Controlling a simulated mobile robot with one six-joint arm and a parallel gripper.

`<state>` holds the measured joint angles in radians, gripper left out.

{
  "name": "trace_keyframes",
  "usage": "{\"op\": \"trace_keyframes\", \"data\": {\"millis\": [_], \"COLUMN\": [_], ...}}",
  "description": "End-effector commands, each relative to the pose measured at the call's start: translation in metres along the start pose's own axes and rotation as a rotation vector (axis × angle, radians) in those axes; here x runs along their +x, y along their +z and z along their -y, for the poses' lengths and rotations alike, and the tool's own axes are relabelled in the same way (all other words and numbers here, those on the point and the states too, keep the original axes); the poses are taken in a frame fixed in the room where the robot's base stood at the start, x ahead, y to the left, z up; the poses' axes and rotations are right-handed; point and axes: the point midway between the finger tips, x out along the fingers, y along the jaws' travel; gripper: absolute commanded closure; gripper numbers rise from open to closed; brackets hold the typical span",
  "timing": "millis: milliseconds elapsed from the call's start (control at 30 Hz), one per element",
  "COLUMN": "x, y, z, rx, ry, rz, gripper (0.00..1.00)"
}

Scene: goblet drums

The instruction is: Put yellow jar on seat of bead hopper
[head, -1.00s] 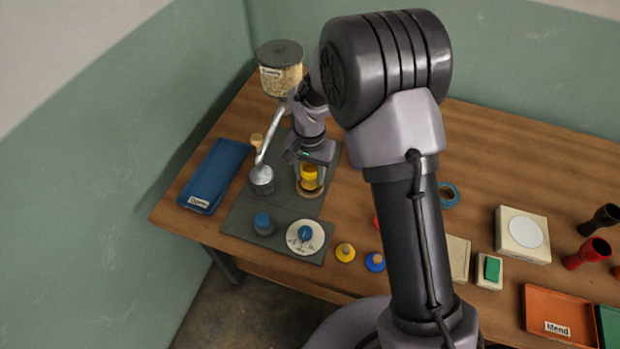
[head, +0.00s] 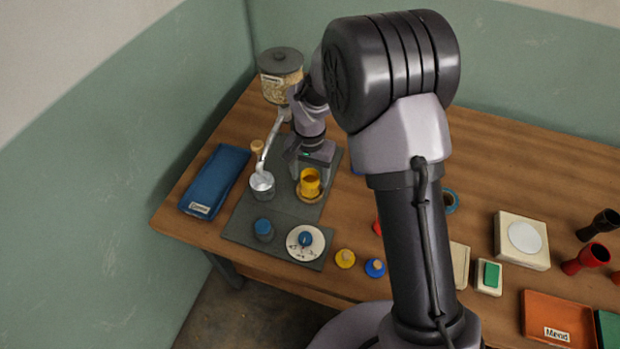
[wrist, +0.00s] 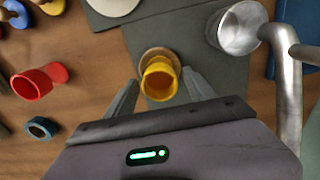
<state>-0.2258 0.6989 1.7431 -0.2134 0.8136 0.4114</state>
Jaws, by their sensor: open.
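The yellow jar (head: 310,180) stands upright on the round wooden seat (head: 311,199) on the dark grey base of the bead hopper (head: 282,88). In the wrist view the jar (wrist: 158,82) shows its open mouth, with the wooden seat (wrist: 158,56) showing past it. My gripper (wrist: 161,86) is open, with one finger on each side of the jar and a gap visible at both sides. In the head view my gripper (head: 312,160) is just behind the jar, and its fingertips are partly hidden.
A metal cup (head: 262,185) and the hopper's bent metal tube (head: 271,142) stand close left of the jar. A blue cylinder (head: 264,230) and a white dial (head: 305,242) are in front. A blue tray (head: 214,182) lies left; yellow and blue knobs lie right of the base.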

Motion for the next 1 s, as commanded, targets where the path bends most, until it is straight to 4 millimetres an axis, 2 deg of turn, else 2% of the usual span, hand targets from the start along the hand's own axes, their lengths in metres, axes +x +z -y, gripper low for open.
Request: {"op": "trace_keyframes", "data": {"millis": [33, 200, 367, 433, 467, 533, 600, 700, 800, 900, 1000], "x": [-0.022, -0.066, -0.087, -0.102, -0.113, -0.151, -0.195, -0.245, -0.277, -0.288, -0.289], "y": [-0.001, -0.001, 0.000, 0.001, 0.003, 0.013, 0.033, 0.071, 0.114, 0.153, 0.180], "z": [0.000, 0.001, 0.000, -0.004, -0.008, -0.022, -0.044, -0.080, -0.111, -0.135, -0.149], "rx": [0.000, 0.000, -0.001, 0.001, 0.003, 0.006, 0.009, 0.007, 0.003, -0.004, -0.010], "ry": [-0.002, -0.002, -0.001, -0.013, -0.024, -0.064, -0.116, -0.188, -0.253, -0.304, -0.336], "rz": [-0.003, -0.002, -0.001, -0.011, -0.020, -0.053, -0.099, -0.173, -0.251, -0.323, -0.375], "gripper": [0.37, 0.37, 0.37, 0.37, 0.37, 0.37, 0.37, 0.37, 0.37, 0.37, 0.37]}}
